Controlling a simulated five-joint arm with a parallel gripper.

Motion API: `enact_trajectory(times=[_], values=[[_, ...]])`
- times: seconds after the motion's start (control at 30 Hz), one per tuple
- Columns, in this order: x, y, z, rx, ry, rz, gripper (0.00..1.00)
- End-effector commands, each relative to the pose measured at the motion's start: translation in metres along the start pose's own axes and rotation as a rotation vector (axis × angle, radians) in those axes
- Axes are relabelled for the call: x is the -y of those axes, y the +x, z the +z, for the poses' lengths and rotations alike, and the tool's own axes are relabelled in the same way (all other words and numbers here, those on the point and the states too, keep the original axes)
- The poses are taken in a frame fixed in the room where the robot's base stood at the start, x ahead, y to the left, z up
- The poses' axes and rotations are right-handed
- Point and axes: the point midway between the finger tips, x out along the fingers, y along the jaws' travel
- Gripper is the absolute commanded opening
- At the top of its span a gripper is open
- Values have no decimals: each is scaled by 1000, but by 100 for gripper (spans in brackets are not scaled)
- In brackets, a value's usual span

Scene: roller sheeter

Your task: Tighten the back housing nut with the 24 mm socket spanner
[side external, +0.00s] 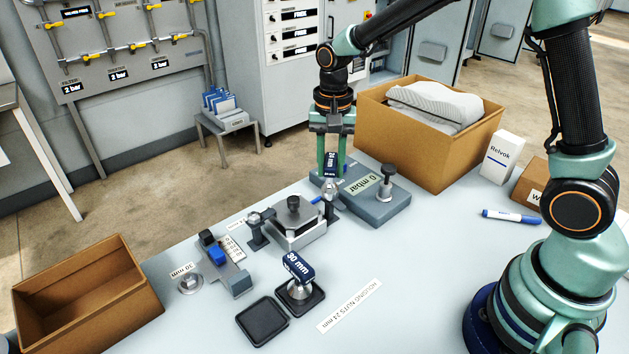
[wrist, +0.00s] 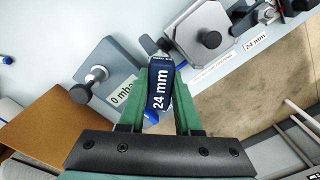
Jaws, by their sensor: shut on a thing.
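My gripper (side external: 331,158) is shut on the 24 mm socket spanner (side external: 331,166), which has a dark blue handle. Its label faces up in the wrist view (wrist: 159,92). The spanner hangs upright, its metal socket (side external: 331,187) pointing down at the back right end of the grey housing (side external: 298,232). I cannot tell whether the socket touches the nut there; the back nut is hidden. The housing has a black knob on top, also seen in the wrist view (wrist: 211,39). The front nut post (side external: 257,225) stands at its left end.
A 30 mm spanner (side external: 298,265) stands on a black pad beside an empty black pad (side external: 262,320). A grey 0 mbar gauge block (side external: 378,208) is close right of the spanner. Cardboard boxes (side external: 425,150) (side external: 90,310) stand at back right and front left.

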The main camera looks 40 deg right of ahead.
Motion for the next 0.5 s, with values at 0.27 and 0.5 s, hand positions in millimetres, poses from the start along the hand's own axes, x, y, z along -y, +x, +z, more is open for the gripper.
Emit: enact_trajectory(times=[0.27,0.5], values=[[0,0,0,-1,16,-1,0],[0,0,0,-1,211,-1,0]])
